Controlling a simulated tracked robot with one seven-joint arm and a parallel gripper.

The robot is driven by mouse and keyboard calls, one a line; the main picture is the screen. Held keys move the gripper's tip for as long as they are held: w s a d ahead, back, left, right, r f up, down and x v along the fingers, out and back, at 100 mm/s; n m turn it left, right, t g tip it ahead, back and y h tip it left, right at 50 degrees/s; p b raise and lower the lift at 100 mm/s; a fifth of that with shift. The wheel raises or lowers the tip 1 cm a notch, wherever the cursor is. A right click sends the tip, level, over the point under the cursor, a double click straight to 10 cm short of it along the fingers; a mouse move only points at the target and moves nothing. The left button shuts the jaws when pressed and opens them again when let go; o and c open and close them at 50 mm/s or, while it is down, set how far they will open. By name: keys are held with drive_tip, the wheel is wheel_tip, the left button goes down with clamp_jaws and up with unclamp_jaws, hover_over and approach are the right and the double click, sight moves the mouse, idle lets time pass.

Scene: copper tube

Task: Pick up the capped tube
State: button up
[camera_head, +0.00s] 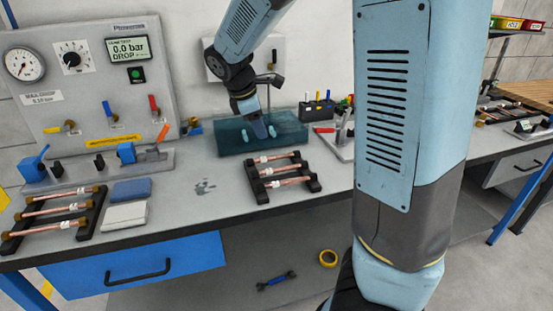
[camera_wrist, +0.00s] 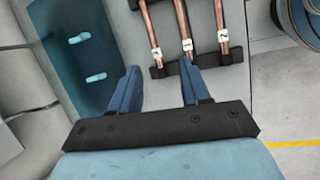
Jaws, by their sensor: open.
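Three copper tubes with white tags lie side by side in a black rack (camera_head: 314,184) mid-bench; the middle one (camera_head: 286,169) also shows in the wrist view (camera_wrist: 181,20). Three more tubes with brass-coloured ends, one of them the middle one (camera_head: 60,209), lie in a second black rack (camera_head: 13,238) at the left. I cannot tell which tube is the capped one. My gripper (camera_head: 264,131) is over the teal box, behind the middle rack. In the wrist view its blue fingers (camera_wrist: 161,67) are apart and empty, with the rack beyond them.
A teal box (camera_head: 232,138) stands behind the middle rack. A gauge panel (camera_head: 90,85) with levers and valves is at the back left. Blue and pale pads (camera_head: 124,215) lie beside the left rack.

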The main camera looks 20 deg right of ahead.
drive_tip(key=w+a+n, duration=0.1)
hover_over(269, 158)
drive_tip(key=s+a, duration=0.1)
drive_tip(key=a, duration=0.1)
drive_tip(key=shift+h, duration=0.3)
drive_tip(key=f, duration=0.8)
drive_tip(key=shift+s+d+f, duration=0.1)
drive_tip(key=shift+d+f, duration=0.1)
drive_tip(key=shift+x, duration=2.6)
drive_tip(key=shift+a, duration=0.15)
drive_tip(key=shift+c, duration=0.3)
clamp_jaws()
